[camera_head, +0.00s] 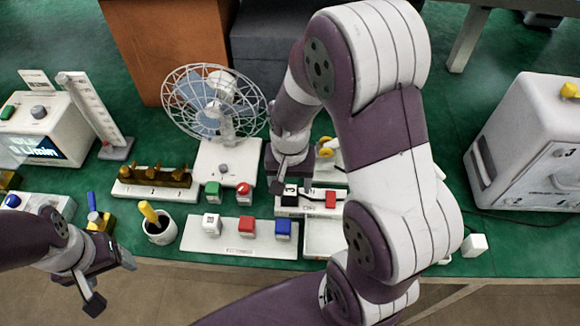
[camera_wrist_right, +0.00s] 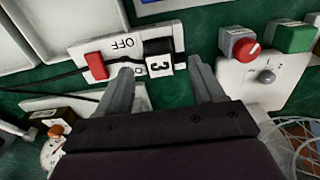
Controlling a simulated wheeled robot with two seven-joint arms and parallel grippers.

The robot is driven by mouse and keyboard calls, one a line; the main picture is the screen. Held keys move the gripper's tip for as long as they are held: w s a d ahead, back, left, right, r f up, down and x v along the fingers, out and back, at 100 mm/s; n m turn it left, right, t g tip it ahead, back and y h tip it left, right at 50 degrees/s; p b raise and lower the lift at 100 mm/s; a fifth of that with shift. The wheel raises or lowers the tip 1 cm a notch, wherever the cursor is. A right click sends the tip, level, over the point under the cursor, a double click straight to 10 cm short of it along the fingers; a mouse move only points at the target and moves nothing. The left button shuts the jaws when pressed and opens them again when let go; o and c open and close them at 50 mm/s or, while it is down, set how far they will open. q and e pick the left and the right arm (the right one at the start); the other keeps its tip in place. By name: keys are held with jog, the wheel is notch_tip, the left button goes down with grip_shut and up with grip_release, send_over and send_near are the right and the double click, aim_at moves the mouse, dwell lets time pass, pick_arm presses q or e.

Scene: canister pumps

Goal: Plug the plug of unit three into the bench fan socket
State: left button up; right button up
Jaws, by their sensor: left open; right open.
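A black plug marked 3 (camera_head: 289,197) sits at the left end of a white switch strip (camera_head: 312,210) with a red rocker. In the right wrist view the plug (camera_wrist_right: 158,58) is on the strip (camera_wrist_right: 128,45), beside its OFF/ON lettering. My right gripper (camera_wrist_right: 160,70) is open, its fingertips on either side of the plug; contact is unclear. It also shows in the head view (camera_head: 291,182). The bench fan (camera_head: 228,165) stands left of it; I cannot make out its socket. My left gripper (camera_head: 112,281) is open and empty at the front left. A white unit marked 3 (camera_head: 525,145) stands at right.
A green block (camera_head: 212,188) and a red-knobbed block (camera_head: 244,195) stand before the fan. A white board (camera_head: 215,245) with three cubes and a cup (camera_head: 160,232) lie nearer. Dark cables (camera_wrist_right: 40,85) run by the strip. My right arm hides the bench's centre right.

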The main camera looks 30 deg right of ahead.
aim_at(290, 190)
notch_tip(290, 190, up, 8)
jog(key=s+n, duration=0.1)
jog(key=n, duration=0.1)
jog(key=s+a+f+n+t, duration=0.1)
jog(key=s+n, duration=0.1)
jog(key=s+a+f+n+p, duration=0.1)
jog(key=n, duration=0.1)
jog(key=shift+s+a+n, duration=0.15)
jog(key=shift+a+n, duration=0.05)
jog(key=shift+n, duration=0.1)
